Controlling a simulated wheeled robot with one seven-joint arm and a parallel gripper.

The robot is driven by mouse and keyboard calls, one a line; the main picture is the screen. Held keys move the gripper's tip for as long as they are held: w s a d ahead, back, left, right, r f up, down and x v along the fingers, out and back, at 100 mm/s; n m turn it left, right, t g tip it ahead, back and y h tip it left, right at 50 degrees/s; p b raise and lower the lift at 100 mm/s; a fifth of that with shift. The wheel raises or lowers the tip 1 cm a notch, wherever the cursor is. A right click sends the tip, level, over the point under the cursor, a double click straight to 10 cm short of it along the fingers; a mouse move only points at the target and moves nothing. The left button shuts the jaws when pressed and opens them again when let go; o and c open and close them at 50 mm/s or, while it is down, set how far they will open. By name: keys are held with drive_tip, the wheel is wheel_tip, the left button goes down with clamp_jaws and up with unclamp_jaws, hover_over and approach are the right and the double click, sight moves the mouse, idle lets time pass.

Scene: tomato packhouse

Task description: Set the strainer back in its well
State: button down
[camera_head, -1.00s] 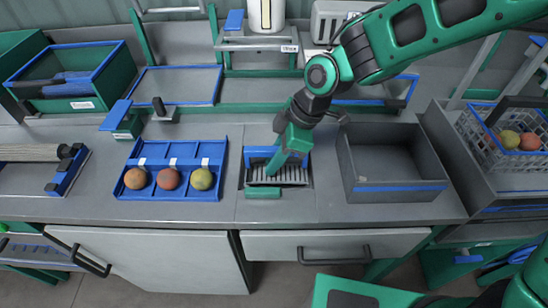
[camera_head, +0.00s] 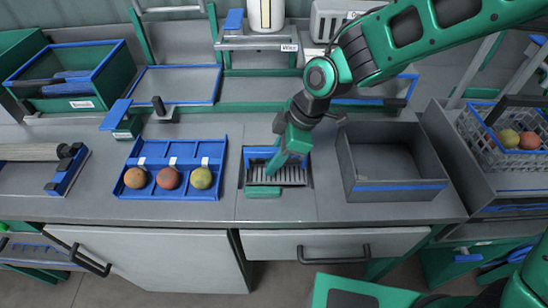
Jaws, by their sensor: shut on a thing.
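The strainer (camera_head: 290,175) is a blue-edged piece with pale slats, in the middle of the counter. It appears to sit in or right over the dark-rimmed well (camera_head: 310,180); whether it is fully seated I cannot tell. My gripper (camera_head: 277,165) comes down from the upper right and is shut on the strainer. The fingers and wrist hide part of the strainer's back and middle. A green block-like part (camera_head: 263,191) shows at the well's front left.
A blue tray (camera_head: 172,196) with three tomatoes in compartments lies to the left. An empty grey bin (camera_head: 400,187) stands close on the right. A wire basket (camera_head: 490,165) with tomatoes is at the far right. Bare counter (camera_head: 237,205) lies between tray and well.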

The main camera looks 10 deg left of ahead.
drive_tip(key=shift+f, duration=0.25)
drive_tip(key=c, duration=1.6)
unclamp_jaws()
drive_tip(key=c, duration=0.3)
drive_tip(key=shift+r, duration=4.7)
